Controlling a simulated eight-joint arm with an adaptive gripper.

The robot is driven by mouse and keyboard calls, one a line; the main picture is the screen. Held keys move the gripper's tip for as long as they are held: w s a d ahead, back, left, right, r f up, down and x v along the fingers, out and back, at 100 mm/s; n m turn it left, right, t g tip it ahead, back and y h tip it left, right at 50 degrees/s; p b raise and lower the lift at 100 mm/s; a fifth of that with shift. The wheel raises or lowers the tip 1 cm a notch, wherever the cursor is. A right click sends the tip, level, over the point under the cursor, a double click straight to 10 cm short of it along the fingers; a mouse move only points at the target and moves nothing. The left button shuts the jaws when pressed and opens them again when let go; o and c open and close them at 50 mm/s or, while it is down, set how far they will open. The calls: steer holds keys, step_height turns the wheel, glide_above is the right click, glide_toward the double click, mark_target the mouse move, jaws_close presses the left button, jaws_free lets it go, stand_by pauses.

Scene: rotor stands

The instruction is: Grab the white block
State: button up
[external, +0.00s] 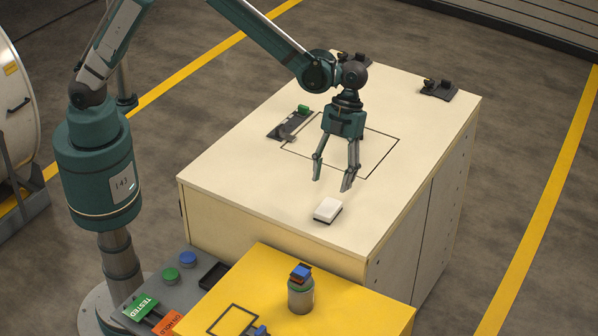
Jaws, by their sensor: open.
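The white block (327,210) lies on the cream cabinet top, near its front edge. It has a darker lower rim. My gripper (331,185) points down above the cabinet top, with its two fingers spread open and nothing between them. The fingertips appear a little above and behind the block in the picture, apart from it. The exact height over the surface is hard to tell.
The cream cabinet (232,173) has a black outlined square and a dark fixture with a green part (292,122). Another dark fixture (438,89) sits at the back right. In front, a yellow table (355,305) holds a cylinder (301,296) with a blue top.

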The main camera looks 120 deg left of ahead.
mark_target(329, 207)
steer(key=shift+w+a+f, duration=0.1)
steer(key=shift+f, duration=0.15)
steer(key=shift+x, duration=1.3)
steer(key=shift+p+x, duration=0.4)
steer(key=shift+x, duration=2.15)
steer(key=shift+w+a+f, duration=0.1)
steer(key=shift+w+a, duration=0.05)
steer(key=shift+w, duration=0.05)
steer(key=c, duration=1)
